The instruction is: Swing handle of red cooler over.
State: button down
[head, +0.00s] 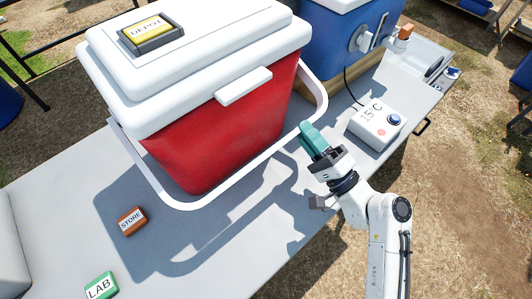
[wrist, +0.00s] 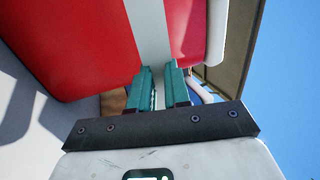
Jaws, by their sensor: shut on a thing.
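The red cooler (head: 222,135) with a white lid (head: 200,68) stands on the grey table. Its white handle (head: 323,97) is swung down low around the cooler's front side, just above the tabletop. My gripper (head: 308,132) is at the handle's front right stretch, with its teal fingers shut on the bar. In the wrist view the pale handle bar (wrist: 149,35) runs down between the two fingers (wrist: 160,88), with the red cooler wall (wrist: 75,45) behind it. The exact contact is partly hidden by the fingers.
A yellow DEPOT block (head: 148,30) sits on the lid. An orange STORE block (head: 131,220) and a green LAB block (head: 101,287) lie on the table (head: 200,260). A white 15°C box (head: 376,126) and a blue cooler (head: 335,45) stand to the right.

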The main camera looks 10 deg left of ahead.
notch_tip(320, 180, up, 11)
jog(key=s+d+g+h+p, duration=0.1)
jog(key=p, duration=1.3)
jog(key=shift+h+p, duration=0.3)
jog(key=shift+p, duration=0.05)
jog(key=shift+d, duration=0.15)
jog(key=w+a+r+g+h+p, duration=0.1)
jog(key=w+a+r+p, duration=0.1)
jog(key=r+p, duration=0.6)
jog(key=shift+w+a+r+g+h, duration=0.15)
jog(key=shift+a+r+g+h, duration=0.3)
jog(key=shift+r, duration=1.1)
